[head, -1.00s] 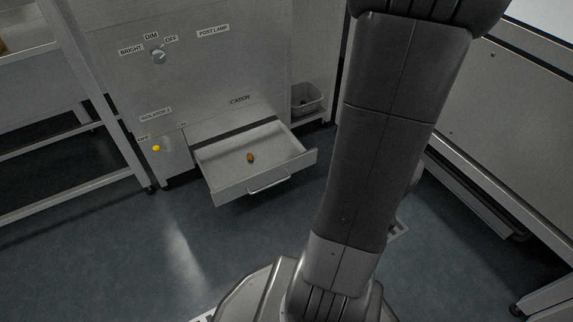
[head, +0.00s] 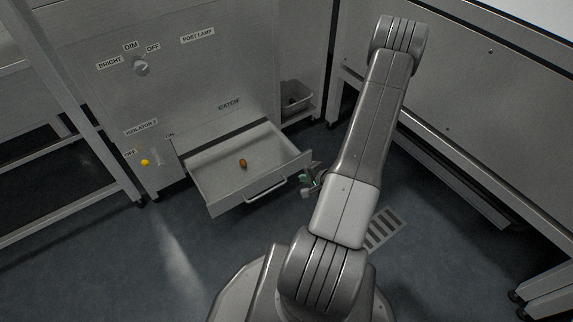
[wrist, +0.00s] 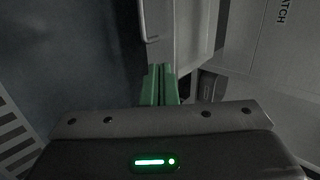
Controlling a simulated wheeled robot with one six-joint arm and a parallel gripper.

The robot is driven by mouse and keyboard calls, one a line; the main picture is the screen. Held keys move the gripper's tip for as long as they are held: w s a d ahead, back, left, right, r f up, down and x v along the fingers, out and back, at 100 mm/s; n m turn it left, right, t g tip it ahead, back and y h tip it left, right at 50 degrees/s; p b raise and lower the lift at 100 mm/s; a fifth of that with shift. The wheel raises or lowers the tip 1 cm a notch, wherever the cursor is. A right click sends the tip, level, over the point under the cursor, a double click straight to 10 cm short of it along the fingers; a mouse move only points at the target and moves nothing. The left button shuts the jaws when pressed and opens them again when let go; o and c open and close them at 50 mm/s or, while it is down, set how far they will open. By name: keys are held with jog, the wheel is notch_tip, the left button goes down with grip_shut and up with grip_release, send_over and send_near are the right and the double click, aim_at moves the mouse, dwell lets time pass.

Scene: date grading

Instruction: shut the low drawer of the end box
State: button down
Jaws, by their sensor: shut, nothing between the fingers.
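The low drawer (head: 225,194) of the end box (head: 190,85) stands pulled out, labelled CATCH above it. Its bar handle (head: 265,188) is on the front face. One brown date (head: 243,163) lies on its floor. My gripper (head: 308,181) is at the right end of the drawer front, partly hidden by my arm. In the wrist view, the green fingers (wrist: 160,75) are together and empty.
A grey bin (head: 296,97) sits in an open bay right of the drawer. A knob (head: 141,68) and a yellow isolator button (head: 145,162) are on the box face. Benches stand at left and right. The floor (head: 130,260) before the drawer is clear.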

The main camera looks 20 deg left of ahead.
notch_tip(320, 180, down, 2)
jog(key=w+f, duration=0.1)
jog(key=w, duration=0.1)
jog(key=b, duration=0.3)
send_near(284, 168)
jog(key=shift+m+t+h, duration=0.4)
jog(key=x, duration=0.2)
jog(key=s+x, duration=0.1)
jog(key=x, duration=0.2)
jog(key=shift+a+f, duration=0.25)
jog(key=shift+w+a, duration=0.3)
jog(key=shift+w, duration=0.05)
